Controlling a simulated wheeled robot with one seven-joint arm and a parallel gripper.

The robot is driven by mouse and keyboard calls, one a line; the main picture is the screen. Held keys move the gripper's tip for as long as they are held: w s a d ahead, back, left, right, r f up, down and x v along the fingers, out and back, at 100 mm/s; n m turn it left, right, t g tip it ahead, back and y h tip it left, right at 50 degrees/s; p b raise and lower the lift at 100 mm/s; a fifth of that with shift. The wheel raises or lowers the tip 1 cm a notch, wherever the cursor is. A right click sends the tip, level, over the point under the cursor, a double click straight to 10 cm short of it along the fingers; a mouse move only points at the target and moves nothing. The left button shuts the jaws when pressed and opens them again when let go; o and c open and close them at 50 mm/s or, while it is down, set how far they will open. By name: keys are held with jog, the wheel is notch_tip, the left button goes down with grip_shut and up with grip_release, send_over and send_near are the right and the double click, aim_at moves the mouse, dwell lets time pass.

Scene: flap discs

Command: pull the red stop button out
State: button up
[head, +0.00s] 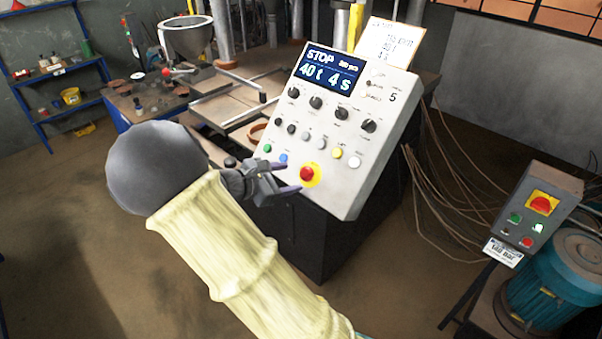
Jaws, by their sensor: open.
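The red stop button (307,173) sits on a yellow round plate near the lower edge of the white control panel (345,195). The panel is tilted, and its display (331,75) reads STOP, 40 t and 4 s. My gripper (284,178) is open, with its two dark fingers pointing right toward the red button. The fingertips appear just left of the button, one above and one below its level. I cannot tell whether they touch it or the panel. My arm, in a cream sleeve, comes up from the bottom of the view.
Several knobs and small coloured buttons (338,153) sit just above the red button. At right stands a grey switch box (532,212) with a red switch, above a blue motor (558,285). Loose cables hang right of the panel. The floor at left is clear.

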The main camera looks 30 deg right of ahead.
aim_at(303, 175)
jog(key=x, duration=0.5)
jog(key=shift+d+f+p, duration=0.15)
jog(key=shift+d+p, duration=0.1)
jog(key=shift+p, duration=0.05)
